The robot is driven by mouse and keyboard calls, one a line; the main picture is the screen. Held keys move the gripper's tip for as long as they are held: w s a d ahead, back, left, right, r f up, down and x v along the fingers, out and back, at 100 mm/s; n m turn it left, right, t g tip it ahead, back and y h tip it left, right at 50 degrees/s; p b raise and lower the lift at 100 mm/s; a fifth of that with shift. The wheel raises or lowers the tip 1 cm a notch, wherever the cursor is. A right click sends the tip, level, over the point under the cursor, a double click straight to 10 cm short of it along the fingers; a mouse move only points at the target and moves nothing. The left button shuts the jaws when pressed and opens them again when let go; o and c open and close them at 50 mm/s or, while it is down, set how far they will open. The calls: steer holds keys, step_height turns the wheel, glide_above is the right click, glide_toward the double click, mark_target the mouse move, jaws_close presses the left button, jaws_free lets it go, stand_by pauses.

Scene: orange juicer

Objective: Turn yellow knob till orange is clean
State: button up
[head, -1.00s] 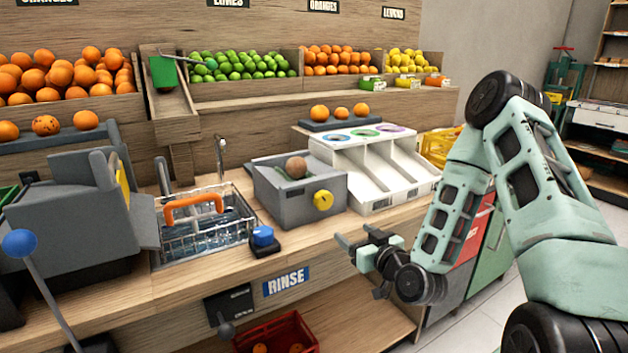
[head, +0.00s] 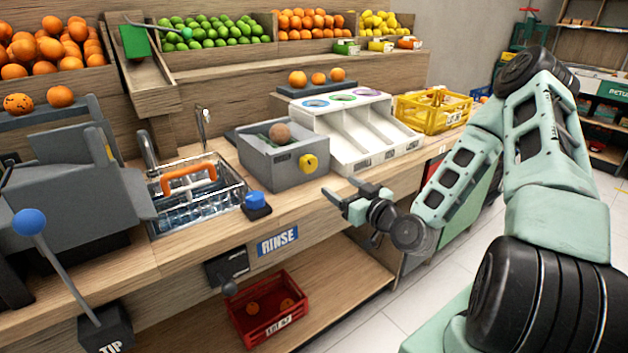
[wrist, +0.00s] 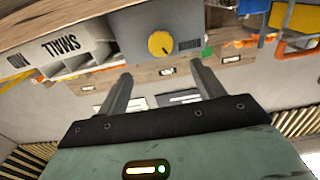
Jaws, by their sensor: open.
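The yellow knob (head: 308,163) is on the front face of a grey box (head: 292,172) on the counter. A brownish, dirty-looking orange (head: 280,134) sits in the top of that box. My gripper (head: 343,197) is open and empty, in front of the counter, to the right of and below the knob, and apart from it. In the wrist view, which looks upside down, the knob (wrist: 160,43) lies beyond the two spread fingers (wrist: 160,88), roughly between them. The orange is not clear in the wrist view.
A blue button (head: 256,201) and a wire basket with an orange handle (head: 189,180) in the sink stand left of the box. A white sorting chute (head: 345,130) stands right of it. A red crate (head: 266,308) is on the lower shelf.

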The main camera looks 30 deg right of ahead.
mark_target(311, 167)
steer(key=w+b, duration=0.4)
steer(key=w, duration=0.8)
steer(key=shift+w+a+b, duration=0.1)
steer(key=shift+a+b, duration=0.1)
steer(key=shift+b, duration=0.15)
steer(key=c, duration=1)
